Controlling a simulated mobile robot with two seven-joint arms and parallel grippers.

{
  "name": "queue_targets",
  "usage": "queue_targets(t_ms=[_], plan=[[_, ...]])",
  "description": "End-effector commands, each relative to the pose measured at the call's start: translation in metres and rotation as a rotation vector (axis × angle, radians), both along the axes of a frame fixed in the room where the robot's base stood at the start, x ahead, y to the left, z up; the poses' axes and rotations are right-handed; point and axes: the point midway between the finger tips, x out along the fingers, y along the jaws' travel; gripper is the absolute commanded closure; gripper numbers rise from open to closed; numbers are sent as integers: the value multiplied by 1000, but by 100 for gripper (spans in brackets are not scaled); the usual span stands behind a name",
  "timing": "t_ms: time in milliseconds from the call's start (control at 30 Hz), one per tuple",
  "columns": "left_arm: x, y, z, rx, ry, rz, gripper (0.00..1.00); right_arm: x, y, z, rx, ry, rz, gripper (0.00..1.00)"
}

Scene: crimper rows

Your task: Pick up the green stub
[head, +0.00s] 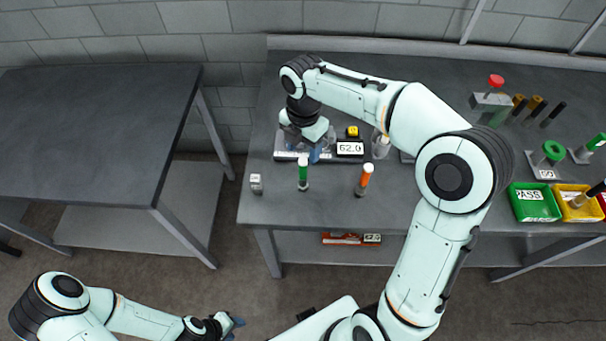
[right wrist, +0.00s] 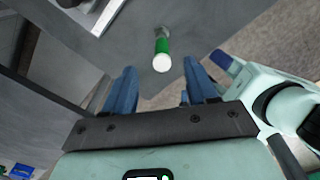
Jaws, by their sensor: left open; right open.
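The green stub (head: 303,173) has a white top and stands upright near the front left of the right-hand table. It also shows in the right wrist view (right wrist: 162,48), ahead of my fingers and roughly in line with the gap between them. My right gripper (head: 317,157) is open, behind and above the stub in the head view. In the right wrist view its two blue fingers (right wrist: 158,78) are apart with nothing between them. My left gripper (head: 236,321) is open and empty, low over the floor in front of the tables.
An orange stub (head: 365,179) with a white top stands to the right. A display reading 62.0 (head: 350,148) and a small grey block (head: 256,184) are close by. A green bin (head: 535,204) and a yellow bin (head: 577,212) sit far right. The left table (head: 90,120) is bare.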

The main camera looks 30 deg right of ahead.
Motion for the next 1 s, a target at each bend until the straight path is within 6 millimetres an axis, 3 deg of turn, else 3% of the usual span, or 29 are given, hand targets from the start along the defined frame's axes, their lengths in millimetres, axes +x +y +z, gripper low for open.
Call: queue_targets(t_ms=[33,133,433,700,1000], plan=[[-5,0,-4,0,6,0,57,-2,0,-15,0,7,-1,43],[-7,0,-7,0,9,0,57,-2,0,-32,0,8,-1,43],[-9,0,-9,0,10,0,57,-2,1,-56,0,3,-1,43],[-12,0,-13,0,13,0,57,-3,3,-94,1,4,0,43],[-12,0,-13,0,13,0,57,-3,3,-99,0,0,-1,43]])
